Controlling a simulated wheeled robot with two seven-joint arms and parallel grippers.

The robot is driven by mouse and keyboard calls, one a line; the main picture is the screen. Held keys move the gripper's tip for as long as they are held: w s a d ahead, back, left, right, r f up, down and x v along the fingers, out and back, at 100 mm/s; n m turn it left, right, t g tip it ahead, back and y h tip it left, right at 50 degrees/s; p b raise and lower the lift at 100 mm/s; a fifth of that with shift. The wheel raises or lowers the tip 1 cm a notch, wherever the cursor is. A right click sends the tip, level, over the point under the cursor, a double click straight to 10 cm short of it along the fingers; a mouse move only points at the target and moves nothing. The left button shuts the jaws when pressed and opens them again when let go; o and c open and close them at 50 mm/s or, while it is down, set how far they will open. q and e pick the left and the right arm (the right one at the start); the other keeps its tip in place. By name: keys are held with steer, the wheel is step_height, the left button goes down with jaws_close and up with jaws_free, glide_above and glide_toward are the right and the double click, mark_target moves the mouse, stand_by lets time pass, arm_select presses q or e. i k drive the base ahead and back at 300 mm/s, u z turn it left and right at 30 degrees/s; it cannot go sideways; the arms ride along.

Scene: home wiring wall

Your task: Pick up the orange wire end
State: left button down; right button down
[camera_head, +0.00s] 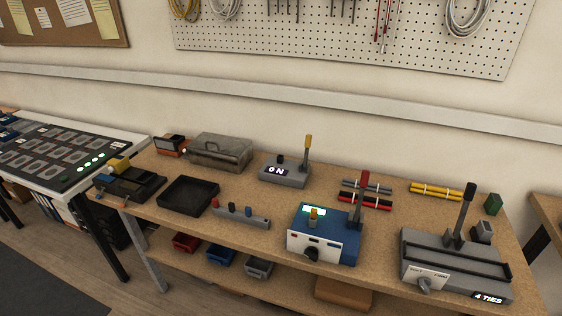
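I cannot make out an orange wire end for certain. A small orange piece (313,213) stands on top of the blue box (325,236) in front of its lit green display. A tiny orange spot (97,194) shows at the front left of the black device (128,185) at the table's left end. An orange and black device (170,145) sits at the back left. Neither of my grippers is in view.
The wooden workbench (285,198) also holds a grey toolbox (221,150), a black tray (188,195), a grey "ON" lever unit (284,175), wire bundles (436,191) and a "4 TIES" machine (455,262). Bins sit on the lower shelf. A panel table (63,160) stands at left.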

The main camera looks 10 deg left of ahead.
mark_target(314, 214)
steer(key=z, duration=1.25)
steer(key=i, duration=0.4)
steer(key=u, duration=2.55)
